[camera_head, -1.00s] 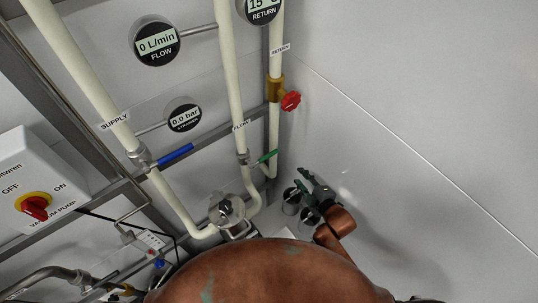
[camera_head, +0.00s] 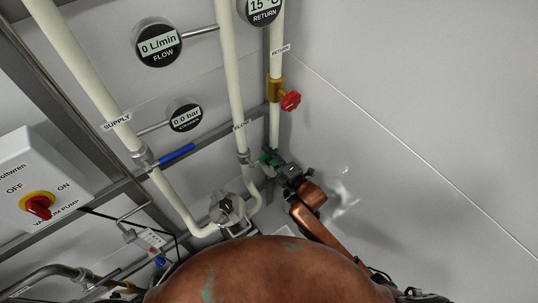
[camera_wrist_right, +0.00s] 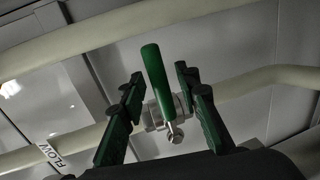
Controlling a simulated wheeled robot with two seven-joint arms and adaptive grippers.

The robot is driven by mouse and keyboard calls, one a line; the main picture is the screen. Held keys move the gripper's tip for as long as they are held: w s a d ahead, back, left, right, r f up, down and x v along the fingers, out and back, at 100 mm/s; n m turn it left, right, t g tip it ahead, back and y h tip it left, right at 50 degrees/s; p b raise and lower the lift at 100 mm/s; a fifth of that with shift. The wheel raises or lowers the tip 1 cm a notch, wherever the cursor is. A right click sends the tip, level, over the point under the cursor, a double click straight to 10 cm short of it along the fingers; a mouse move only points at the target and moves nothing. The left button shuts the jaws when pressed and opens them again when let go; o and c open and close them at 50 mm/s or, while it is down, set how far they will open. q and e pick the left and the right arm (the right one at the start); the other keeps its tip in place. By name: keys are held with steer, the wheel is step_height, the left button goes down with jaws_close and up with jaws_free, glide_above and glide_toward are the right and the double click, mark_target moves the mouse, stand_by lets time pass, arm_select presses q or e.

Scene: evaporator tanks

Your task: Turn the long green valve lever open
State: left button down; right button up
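The long green valve lever (camera_wrist_right: 154,72) shows in the right wrist view, standing up from a metal valve (camera_wrist_right: 165,112) on a pale pipe. My right gripper (camera_wrist_right: 159,78) is open, with its green-padded fingers on either side of the lever. Gaps show between the lever and both fingers. In the head view my right gripper (camera_head: 272,160) is at the valve on the FLOW pipe (camera_head: 233,90) and covers most of the lever there. My left gripper is not in view.
A blue lever (camera_head: 177,155) sits on the SUPPLY pipe (camera_head: 82,68) to the left. A red valve knob (camera_head: 291,100) is just above my right gripper. The vacuum pump switch box (camera_head: 35,175) is at far left. The right wall (camera_head: 420,90) is bare.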

steer(key=shift+c, duration=0.4)
jaws_close()
stand_by(0.4)
